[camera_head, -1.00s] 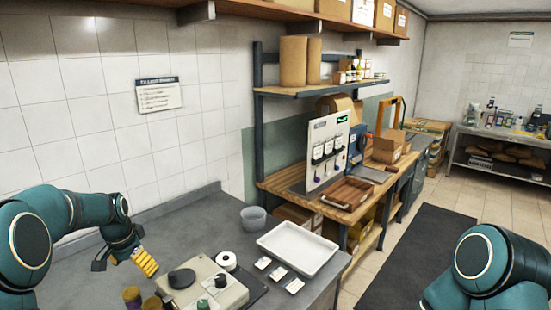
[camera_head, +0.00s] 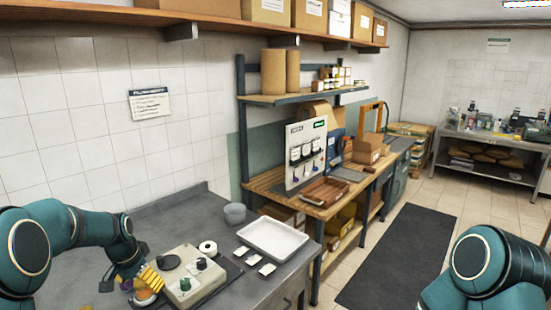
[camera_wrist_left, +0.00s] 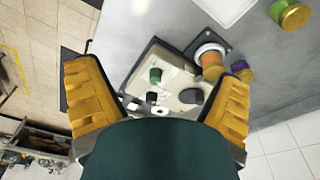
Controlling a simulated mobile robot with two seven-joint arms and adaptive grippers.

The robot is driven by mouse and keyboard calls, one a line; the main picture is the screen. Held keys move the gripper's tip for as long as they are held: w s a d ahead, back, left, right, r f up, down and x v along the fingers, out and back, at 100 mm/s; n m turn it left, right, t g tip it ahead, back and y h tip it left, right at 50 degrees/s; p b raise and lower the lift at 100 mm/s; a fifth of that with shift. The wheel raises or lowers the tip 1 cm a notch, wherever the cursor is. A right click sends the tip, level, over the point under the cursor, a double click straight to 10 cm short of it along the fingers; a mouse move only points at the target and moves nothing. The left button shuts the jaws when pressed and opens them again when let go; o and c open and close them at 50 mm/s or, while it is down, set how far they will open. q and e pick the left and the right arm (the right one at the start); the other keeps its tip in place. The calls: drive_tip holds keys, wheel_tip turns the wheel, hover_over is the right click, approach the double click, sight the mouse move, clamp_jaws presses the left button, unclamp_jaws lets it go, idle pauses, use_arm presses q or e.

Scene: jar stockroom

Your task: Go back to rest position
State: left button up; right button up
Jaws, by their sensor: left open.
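My left gripper (camera_head: 138,284) is over the front left of the grey counter in the head view, with one yellow finger showing clearly. In the left wrist view my left gripper (camera_wrist_left: 160,95) has its two yellow fingers wide apart with nothing between them. Beyond the fingers is a beige device (camera_wrist_left: 172,75) with dark and green knobs. The same beige device (camera_head: 208,268) is just right of the gripper in the head view. My right arm shows at the lower right of the head view; its gripper is out of view.
An orange jar (camera_wrist_left: 211,72), a purple-topped jar (camera_wrist_left: 239,66) and a green-and-yellow jar (camera_wrist_left: 291,15) stand on the counter. A wooden bench (camera_head: 262,184) stands further right.

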use_arm(q)
drive_tip(key=shift+n+h, duration=0.6)
drive_tip(key=shift+n, duration=0.3)
drive_tip(key=s+d+f+b, duration=0.1)
drive_tip(key=d+f, duration=0.2)
drive_tip(key=f, duration=0.3)
drive_tip(key=s+d+f+b, duration=0.1)
drive_tip(key=s+d+f, duration=0.1)
drive_tip(key=d+f, duration=0.2)
drive_tip(key=s+d+f+b, duration=0.1)
drive_tip(key=d+f, duration=0.2)
drive_tip(key=f, duration=0.5)
drive_tip(key=shift+s+d+f+b, duration=0.15)
drive_tip(key=shift+f+b, duration=0.15)
drive_tip(key=shift+b, duration=0.1)
drive_tip(key=s+d+f+n+h+b, duration=0.1)
drive_tip(key=s+d+f+b, duration=0.1)
drive_tip(key=s+d+f, duration=0.4)
drive_tip(key=s+d+f+n+h+b, duration=0.1)
drive_tip(key=s+d+f, duration=0.5)
drive_tip(key=s, duration=0.6)
drive_tip(key=shift+s+d+f+n+b, duration=0.2)
drive_tip(key=shift+d+f+n+b, duration=0.2)
drive_tip(key=shift+d+n+b, duration=0.6)
use_arm(e)
wheel_tip(320, 180, down, 11)
drive_tip(key=a, duration=0.1)
drive_tip(key=shift+w, duration=0.35)
